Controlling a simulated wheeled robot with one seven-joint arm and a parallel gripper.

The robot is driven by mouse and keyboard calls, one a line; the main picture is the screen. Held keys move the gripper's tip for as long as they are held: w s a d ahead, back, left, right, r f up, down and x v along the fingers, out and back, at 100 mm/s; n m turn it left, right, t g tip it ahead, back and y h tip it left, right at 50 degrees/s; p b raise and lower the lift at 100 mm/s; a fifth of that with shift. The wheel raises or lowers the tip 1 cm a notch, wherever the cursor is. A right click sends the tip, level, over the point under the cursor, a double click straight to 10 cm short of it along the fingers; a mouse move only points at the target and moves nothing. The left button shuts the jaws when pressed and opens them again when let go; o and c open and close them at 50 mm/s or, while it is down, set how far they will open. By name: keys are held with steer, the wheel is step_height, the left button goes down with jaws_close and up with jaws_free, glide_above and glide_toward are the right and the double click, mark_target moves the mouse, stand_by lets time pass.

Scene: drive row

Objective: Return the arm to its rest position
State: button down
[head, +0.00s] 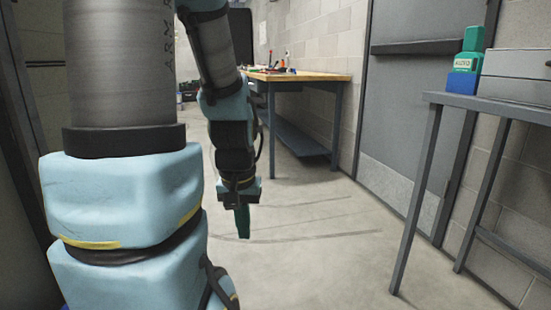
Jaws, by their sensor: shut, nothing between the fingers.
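My arm fills the left half of the head view, with light blue joints and grey links. Its forearm hangs down, and my gripper (242,222) points at the floor near the middle of the view. The green fingers are together, with nothing seen between them. The gripper is in open air, apart from the tables and walls.
A wooden-topped workbench (315,76) with small tools stands behind, against the block wall. A grey door (410,110) stands between. The floor (320,230) between is clear.

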step_height(320, 180, up, 33)
steer(key=p, duration=3.1)
steer(key=shift+f, duration=0.1)
